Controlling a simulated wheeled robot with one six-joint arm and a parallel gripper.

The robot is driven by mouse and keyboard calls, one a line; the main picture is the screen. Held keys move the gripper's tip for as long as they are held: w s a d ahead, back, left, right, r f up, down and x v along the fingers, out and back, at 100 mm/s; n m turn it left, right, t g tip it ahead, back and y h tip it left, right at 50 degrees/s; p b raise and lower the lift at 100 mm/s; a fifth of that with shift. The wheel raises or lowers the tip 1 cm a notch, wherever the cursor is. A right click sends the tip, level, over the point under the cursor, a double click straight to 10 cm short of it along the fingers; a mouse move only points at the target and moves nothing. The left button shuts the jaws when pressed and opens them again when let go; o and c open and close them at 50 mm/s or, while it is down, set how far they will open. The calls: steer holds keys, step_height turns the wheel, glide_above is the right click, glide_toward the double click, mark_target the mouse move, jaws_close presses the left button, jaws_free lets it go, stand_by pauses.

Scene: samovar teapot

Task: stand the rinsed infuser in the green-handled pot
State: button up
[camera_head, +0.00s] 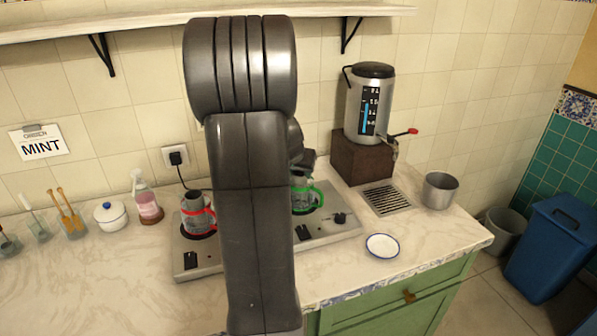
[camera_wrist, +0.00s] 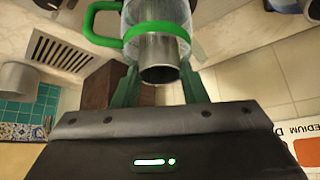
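The green-handled pot (camera_head: 308,199) is a glass pot standing on the right burner of the double hotplate. In the wrist view it shows at the top, with its green handle and band (camera_wrist: 104,25). The infuser (camera_wrist: 163,62) is a grey metal cylinder with its open end toward the wrist camera. Its far part shows behind the green band, inside the pot's glass, and its near end sticks out. My gripper (camera_wrist: 161,72) has its green fingers on either side of this end, seemingly touching it. How deep the infuser sits is not clear. My arm hides most of this in the head view.
A red-handled pot (camera_head: 198,214) stands on the hotplate (camera_head: 330,231) at left. The samovar (camera_head: 369,105) is on a brown block behind right, beside a drain grate (camera_head: 387,199) and a metal cup (camera_head: 440,190). A small white dish (camera_head: 382,246) lies in front.

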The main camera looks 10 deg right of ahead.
steer(key=o, duration=0.4)
steer(key=v, duration=1.2)
steer(key=shift+r, duration=0.25)
steer(key=x, duration=1.2)
steer(key=shift+p, duration=0.4)
